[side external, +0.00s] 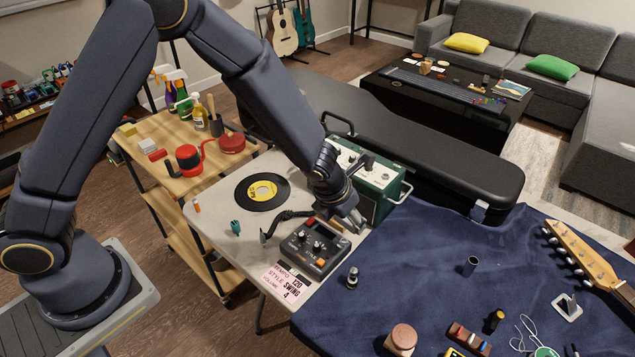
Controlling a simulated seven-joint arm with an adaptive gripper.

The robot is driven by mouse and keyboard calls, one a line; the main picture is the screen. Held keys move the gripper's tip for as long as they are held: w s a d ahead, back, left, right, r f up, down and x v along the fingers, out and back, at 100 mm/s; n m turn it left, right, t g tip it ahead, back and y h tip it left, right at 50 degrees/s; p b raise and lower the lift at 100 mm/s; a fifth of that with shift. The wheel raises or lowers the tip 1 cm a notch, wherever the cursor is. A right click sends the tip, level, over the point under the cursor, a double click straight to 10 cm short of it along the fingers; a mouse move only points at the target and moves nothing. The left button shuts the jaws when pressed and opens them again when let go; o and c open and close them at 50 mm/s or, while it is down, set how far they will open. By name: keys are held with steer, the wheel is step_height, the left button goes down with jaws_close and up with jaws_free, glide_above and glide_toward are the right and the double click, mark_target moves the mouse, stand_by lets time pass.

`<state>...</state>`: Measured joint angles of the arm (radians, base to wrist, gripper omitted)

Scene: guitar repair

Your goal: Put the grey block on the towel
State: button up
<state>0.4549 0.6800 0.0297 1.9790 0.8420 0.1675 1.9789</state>
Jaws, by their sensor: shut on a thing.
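The towel seems to be the dark blue cloth (420,270) spread over the right-hand table. My gripper (352,222) points down at the back edge of the pale table, between the black control box and the green amplifier, just left of the cloth. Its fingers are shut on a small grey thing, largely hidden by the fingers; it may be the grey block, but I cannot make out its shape. A pale block (148,146) lies on the wooden cart at the left, apart from my gripper.
The black control box (315,247) and green amplifier (380,190) stand close around my gripper. A record (262,192) lies on the pale table. The cloth holds a dark cup (469,265), a small knob (352,277) and a guitar neck (580,252); its left middle has free room.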

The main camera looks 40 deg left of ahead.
steer(key=s+d+m+h, duration=0.25)
steer(key=s+d, duration=0.45)
steer(key=d, duration=0.5)
steer(key=y, duration=0.1)
glide_toward(426, 290)
steer(key=shift+w+d+f+m, duration=0.25)
steer(key=shift+w+f+m, duration=0.3)
steer(key=shift+w+f, duration=0.25)
steer(key=shift+w+d+f, duration=0.15)
steer(key=shift+w+f, duration=0.2)
steer(key=shift+f, duration=0.05)
steer(key=shift+w+f, duration=0.1)
steer(key=shift+f, duration=1.5)
steer(key=shift+f+g, duration=0.1)
steer(key=shift+g, duration=0.2)
steer(key=o, duration=1)
steer(key=shift+o, duration=0.2)
